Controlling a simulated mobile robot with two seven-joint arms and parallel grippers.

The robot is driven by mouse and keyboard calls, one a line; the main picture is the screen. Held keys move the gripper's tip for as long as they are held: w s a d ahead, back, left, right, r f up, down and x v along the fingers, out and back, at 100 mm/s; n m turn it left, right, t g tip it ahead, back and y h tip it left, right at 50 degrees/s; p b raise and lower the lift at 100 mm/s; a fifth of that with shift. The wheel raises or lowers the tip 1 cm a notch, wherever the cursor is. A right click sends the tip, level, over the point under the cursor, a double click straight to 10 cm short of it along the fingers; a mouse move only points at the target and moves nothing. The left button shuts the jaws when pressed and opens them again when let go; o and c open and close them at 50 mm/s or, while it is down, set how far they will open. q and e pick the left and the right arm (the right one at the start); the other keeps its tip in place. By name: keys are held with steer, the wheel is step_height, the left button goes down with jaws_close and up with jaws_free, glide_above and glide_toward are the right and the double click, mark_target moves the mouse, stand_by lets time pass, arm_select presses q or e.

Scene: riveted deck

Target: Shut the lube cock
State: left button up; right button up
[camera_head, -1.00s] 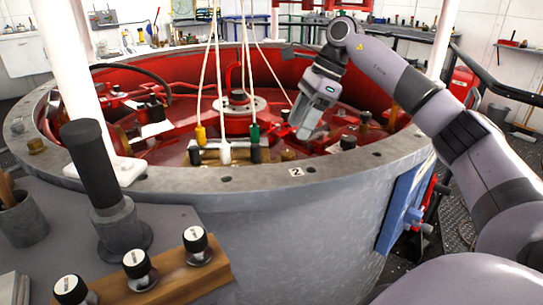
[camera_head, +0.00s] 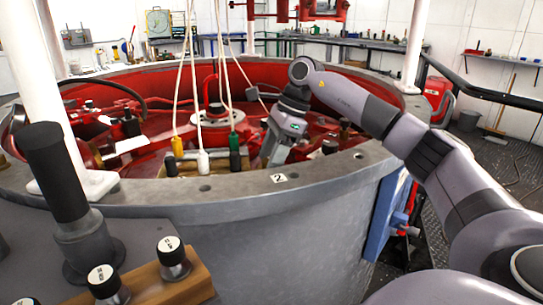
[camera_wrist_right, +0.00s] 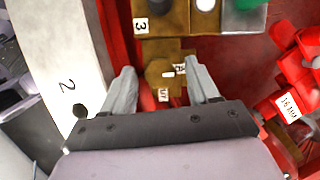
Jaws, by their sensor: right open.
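A brass cock (camera_wrist_right: 160,72) with a white pointer mark sits low in the right wrist view, on a brass body with small white labels. One label ends in "UT"; the other is partly covered by a finger. My right gripper (camera_wrist_right: 161,84) is open, with one finger on each side of the cock; I cannot tell whether they touch it. In the head view my right gripper (camera_head: 275,153) reaches down inside the drum's near rim, and the cock itself is hidden there. My left gripper is not in view.
A red part (camera_wrist_right: 290,105) labelled in white lies right in the wrist view.

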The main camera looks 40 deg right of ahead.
steer(key=c, duration=1)
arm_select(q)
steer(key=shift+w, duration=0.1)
